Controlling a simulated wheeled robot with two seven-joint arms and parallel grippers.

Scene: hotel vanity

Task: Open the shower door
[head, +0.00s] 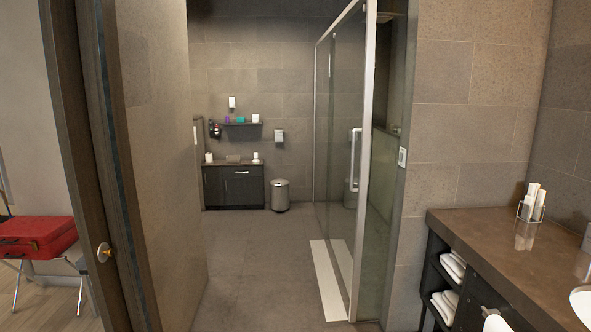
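The shower door (341,150) is a tall clear glass panel in a pale metal frame, right of the middle in the head view. Its vertical bar handle (355,160) is pale and sits near the door's near edge. The door looks shut or nearly so, but I cannot tell whether there is a gap at the frame post (368,130). Neither of my grippers shows in the view, and nothing touches the handle.
A wall edge and dark door frame (85,150) with a brass knob stand at left. A red suitcase (38,232) rests on a rack. A vanity counter (480,235) takes the right. The tiled floor (255,260) between is clear. A bin (280,195) stands at the back.

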